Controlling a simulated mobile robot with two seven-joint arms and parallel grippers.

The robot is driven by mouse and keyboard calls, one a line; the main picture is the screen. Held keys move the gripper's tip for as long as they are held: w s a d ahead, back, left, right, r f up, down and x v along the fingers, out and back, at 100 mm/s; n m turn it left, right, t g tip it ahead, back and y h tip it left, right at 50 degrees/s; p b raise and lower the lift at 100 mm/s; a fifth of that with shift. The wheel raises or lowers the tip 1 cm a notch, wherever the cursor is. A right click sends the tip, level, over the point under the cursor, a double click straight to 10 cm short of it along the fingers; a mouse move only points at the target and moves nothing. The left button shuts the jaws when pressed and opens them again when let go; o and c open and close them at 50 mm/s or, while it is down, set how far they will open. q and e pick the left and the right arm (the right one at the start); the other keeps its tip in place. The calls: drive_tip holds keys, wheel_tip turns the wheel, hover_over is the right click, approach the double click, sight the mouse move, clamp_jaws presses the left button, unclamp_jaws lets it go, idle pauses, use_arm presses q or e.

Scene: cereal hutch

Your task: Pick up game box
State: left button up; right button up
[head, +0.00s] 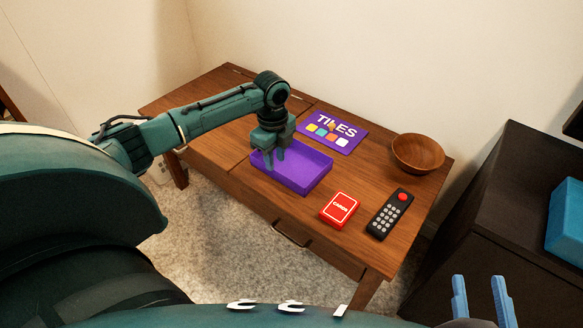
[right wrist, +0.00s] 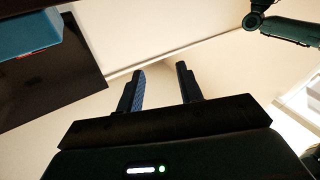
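The game box is a purple open tray (head: 305,184) on the wooden table. Its purple lid (head: 335,130), marked TILES with coloured squares, lies flat behind it. My left gripper (head: 274,158) points down at the tray's left end, its fingers a small distance apart. The fingers overlap the tray wall in the picture; I cannot tell whether they touch it. My right gripper (head: 482,298) is at the lower right of the head view, away from the table. It is open and empty, as the right wrist view (right wrist: 160,88) also shows.
A red card box (head: 340,209) and a dark remote (head: 390,214) lie right of the tray. A wooden bowl (head: 418,153) stands at the table's right back. A dark cabinet (head: 500,215) with a blue box (head: 566,220) stands further right. The table's left part is clear.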

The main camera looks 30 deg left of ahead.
sight(275, 171)
use_arm(q)
wheel_tip(275, 171, down, 6)
drive_tip(key=b, duration=0.3)
drive_tip(key=shift+a+r, duration=0.15)
drive_tip(key=c, duration=0.5)
clamp_jaws()
use_arm(e)
drive_tip(key=shift+w+a+f+m+y, duration=0.1)
drive_tip(key=shift+w+a+m+y, duration=0.05)
drive_tip(key=shift+a+m+y, duration=0.15)
use_arm(q)
drive_tip(key=shift+w+r, duration=0.1)
